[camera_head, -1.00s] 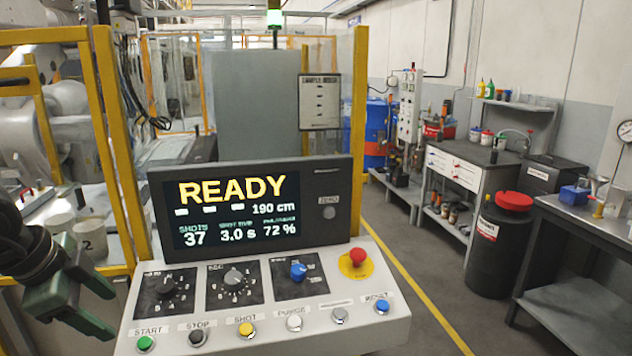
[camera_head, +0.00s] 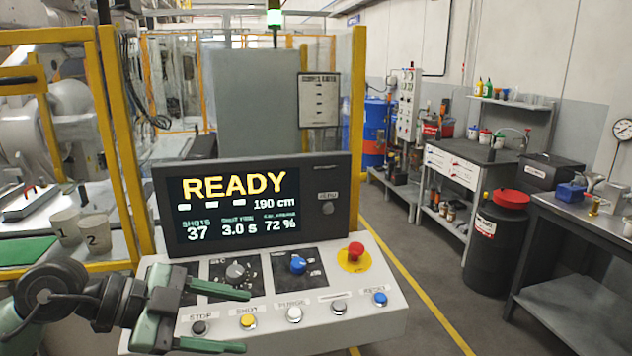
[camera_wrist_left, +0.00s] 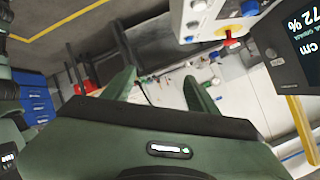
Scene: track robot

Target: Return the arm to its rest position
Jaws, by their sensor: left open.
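My left gripper (camera_head: 232,320) is open and empty. It reaches in from the lower left, in front of the left part of the control panel (camera_head: 375,318), with its green fingers pointing right. My right gripper is in neither view.
The screen (camera_head: 235,205) reads READY above the panel. A red emergency button (camera_head: 355,250) and a blue button (camera_head: 380,299) are on the right. Two cups (camera_head: 95,235) stand at left behind a yellow frame (camera_head: 122,140).

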